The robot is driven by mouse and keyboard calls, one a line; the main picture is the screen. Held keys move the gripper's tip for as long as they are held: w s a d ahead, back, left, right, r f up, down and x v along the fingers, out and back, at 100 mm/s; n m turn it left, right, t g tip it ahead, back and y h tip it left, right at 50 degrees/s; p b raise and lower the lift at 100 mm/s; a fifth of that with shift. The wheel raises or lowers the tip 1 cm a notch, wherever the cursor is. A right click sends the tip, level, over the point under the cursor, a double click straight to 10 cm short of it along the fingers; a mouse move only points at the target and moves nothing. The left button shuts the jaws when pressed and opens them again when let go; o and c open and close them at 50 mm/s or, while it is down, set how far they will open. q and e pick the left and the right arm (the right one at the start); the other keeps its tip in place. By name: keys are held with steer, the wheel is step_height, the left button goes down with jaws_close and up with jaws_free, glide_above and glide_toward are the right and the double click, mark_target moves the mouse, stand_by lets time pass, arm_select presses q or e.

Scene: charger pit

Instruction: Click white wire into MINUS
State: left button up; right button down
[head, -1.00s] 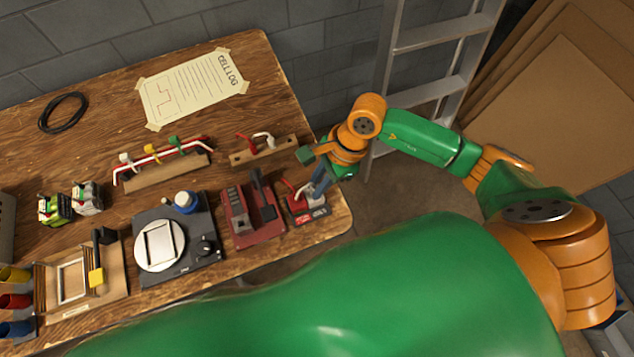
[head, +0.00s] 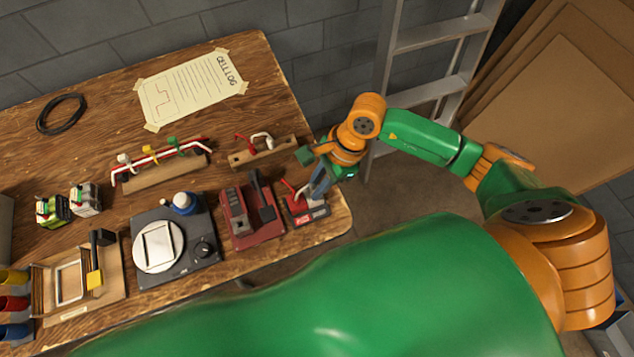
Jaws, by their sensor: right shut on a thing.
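A small connector block (head: 304,213) sits at the right end of the bench, with a red part on its left and a grey part on its right. A red wire (head: 290,188) rises from its left side. My right gripper (head: 318,187) points down over the block's right part, shut on what seems to be the white wire (head: 303,190). Only a pale bit of that wire shows beside the fingers. The fingers hide the wire's end and the slot, so I cannot tell whether it is seated. My left gripper is out of view.
A dark red press tool (head: 251,213) stands close left of the block. A wooden rack (head: 264,154) with red and white wire pieces lies behind. A black device with a round plate (head: 160,246) is further left. The bench's right edge is close.

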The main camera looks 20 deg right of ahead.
steer(key=shift+f+b, duration=0.2)
steer(key=shift+b, duration=0.15)
stand_by(1.0)
stand_by(0.7)
steer(key=c, duration=0.7)
jaws_free()
steer(key=shift+c, duration=0.2)
steer(key=shift+r, duration=0.1)
step_height(320, 180, up, 7)
steer(key=p, duration=0.5)
